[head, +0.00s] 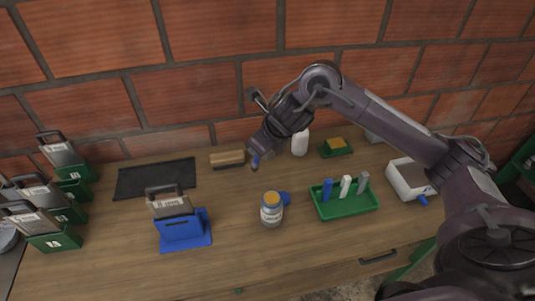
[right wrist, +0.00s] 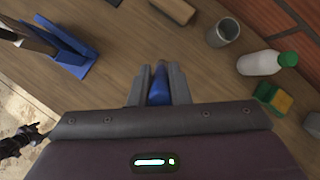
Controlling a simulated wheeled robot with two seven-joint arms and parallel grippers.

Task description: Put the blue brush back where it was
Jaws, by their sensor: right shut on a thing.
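My right gripper (head: 257,154) is above the back middle of the table, shut on a slim blue thing that looks like the blue brush (head: 256,163). In the right wrist view the brush (right wrist: 158,87) sits between the two fingers (right wrist: 159,83), and its lower part is hidden. A green tray (head: 347,210) on the right of the table holds a blue, a white and a grey upright piece. A grey cup (right wrist: 222,33) stands beyond the gripper. A dark jointed shape at the left edge of the wrist view is probably my left gripper (right wrist: 22,134), too small to read.
A jar with an orange lid (head: 271,212) stands in front of the gripper. A white bottle (head: 299,144) and a sponge (head: 337,143) are behind. A wooden block (head: 228,159), a black mat (head: 155,179) and a blue stand (head: 184,236) lie left. A white box (head: 408,178) is right.

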